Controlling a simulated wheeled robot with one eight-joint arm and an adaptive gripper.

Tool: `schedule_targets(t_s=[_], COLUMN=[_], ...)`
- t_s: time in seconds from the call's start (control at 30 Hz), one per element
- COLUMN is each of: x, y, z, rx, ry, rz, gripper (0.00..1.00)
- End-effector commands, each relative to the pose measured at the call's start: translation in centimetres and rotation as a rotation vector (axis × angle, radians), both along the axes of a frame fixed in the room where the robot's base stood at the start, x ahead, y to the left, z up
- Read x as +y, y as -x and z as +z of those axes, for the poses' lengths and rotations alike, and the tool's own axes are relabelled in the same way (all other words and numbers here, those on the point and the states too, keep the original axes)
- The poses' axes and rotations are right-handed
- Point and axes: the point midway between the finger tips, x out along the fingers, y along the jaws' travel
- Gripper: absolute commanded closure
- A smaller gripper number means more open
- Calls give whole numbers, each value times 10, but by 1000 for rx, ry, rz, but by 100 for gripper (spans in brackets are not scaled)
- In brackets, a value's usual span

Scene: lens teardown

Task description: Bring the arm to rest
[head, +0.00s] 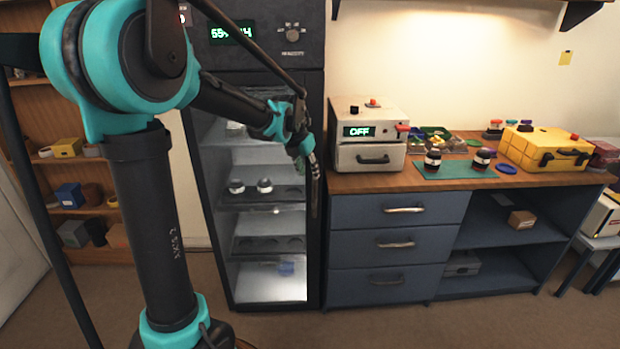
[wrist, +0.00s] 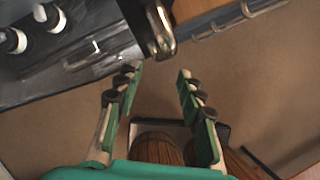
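My arm stands at the left of the head view, its teal and black links bent over and reaching right toward the dark cabinet. My gripper (head: 311,160) hangs in front of the cabinet's right edge, pointing down. In the wrist view my gripper (wrist: 160,75) has its two green-padded fingers spread apart. Nothing is between the fingers; the floor shows in the gap. A metal handle end (wrist: 161,45) shows just beyond the fingertips, and I cannot tell whether anything touches it.
The tall cabinet (head: 317,270) has lit shelves with small jars (head: 264,186). To its right a wooden-topped workbench (head: 450,181) holds a grey box reading OFF (head: 368,158), a green mat (head: 455,170) with jars, and a yellow case (head: 545,150). The floor (head: 400,325) in front is clear.

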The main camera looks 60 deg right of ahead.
Motion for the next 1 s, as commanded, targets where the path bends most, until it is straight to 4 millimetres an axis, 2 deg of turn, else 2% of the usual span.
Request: schedule_targets(t_s=[0.17,0.77,0.87,0.97,1.0], x=[3,4,15,40,53], y=[0,-4,-24,-62,-80], z=[5,5,3,-2,-5], rx=[0,-5,-31,-89,-117], ry=[0,0,1,-1,-3], rz=[0,-3,-27,-83,-112], gripper=[62,62,62,62,62])
